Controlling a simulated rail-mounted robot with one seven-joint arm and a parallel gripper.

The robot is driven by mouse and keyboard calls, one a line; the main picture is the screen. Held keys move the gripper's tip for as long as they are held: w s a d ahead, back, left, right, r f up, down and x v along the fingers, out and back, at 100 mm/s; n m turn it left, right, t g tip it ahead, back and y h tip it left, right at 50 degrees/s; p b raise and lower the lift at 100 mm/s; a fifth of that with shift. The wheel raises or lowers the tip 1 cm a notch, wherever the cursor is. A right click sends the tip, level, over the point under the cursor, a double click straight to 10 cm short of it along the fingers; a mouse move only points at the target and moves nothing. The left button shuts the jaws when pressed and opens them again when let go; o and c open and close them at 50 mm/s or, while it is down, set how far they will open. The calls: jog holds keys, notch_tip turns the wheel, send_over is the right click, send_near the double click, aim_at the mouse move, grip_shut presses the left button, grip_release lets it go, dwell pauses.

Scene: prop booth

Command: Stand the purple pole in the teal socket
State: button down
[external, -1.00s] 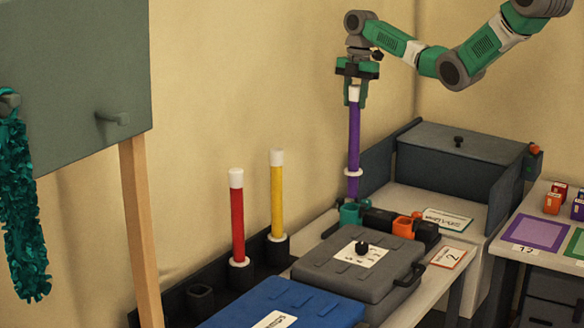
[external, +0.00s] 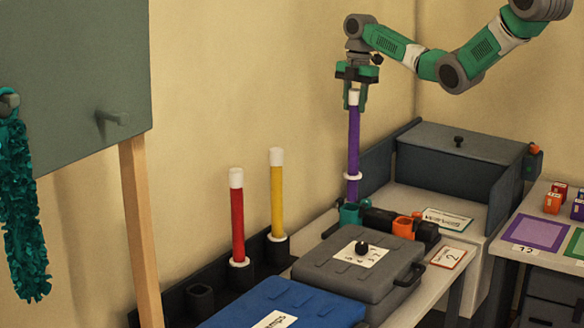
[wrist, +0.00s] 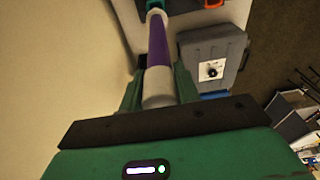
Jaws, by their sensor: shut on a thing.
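The purple pole (external: 353,140) hangs upright below my gripper (external: 352,102), which is shut on its white top end. A white collar (external: 352,176) rings the pole near its bottom. The teal socket (external: 349,214) is right under the pole's lower end, with the collar clearly above the rim. I cannot tell whether the tip is just above the socket or slightly inside it. In the wrist view the pole (wrist: 158,45) runs away from my gripper (wrist: 158,98) toward a bit of teal (wrist: 154,4) at the top edge.
An orange socket (external: 403,227) and a black one stand right of the teal socket. Red (external: 237,215) and yellow (external: 277,190) poles stand in black sockets at left. A grey case (external: 350,262) and a blue case (external: 285,305) lie in front. The wall is close behind.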

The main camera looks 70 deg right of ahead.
aim_at(351, 132)
jog(key=shift+f+b, duration=2.6)
jog(key=shift+f, duration=1.55)
jog(key=c, duration=0.9)
grip_release()
jog(key=shift+c, duration=0.2)
jog(key=r, duration=0.5)
jog(key=d+r, duration=0.1)
jog(key=r, duration=0.1)
jog(key=shift+s+d+r+b, duration=0.1)
jog(key=shift+r+b, duration=0.2)
jog(key=shift+r, duration=0.1)
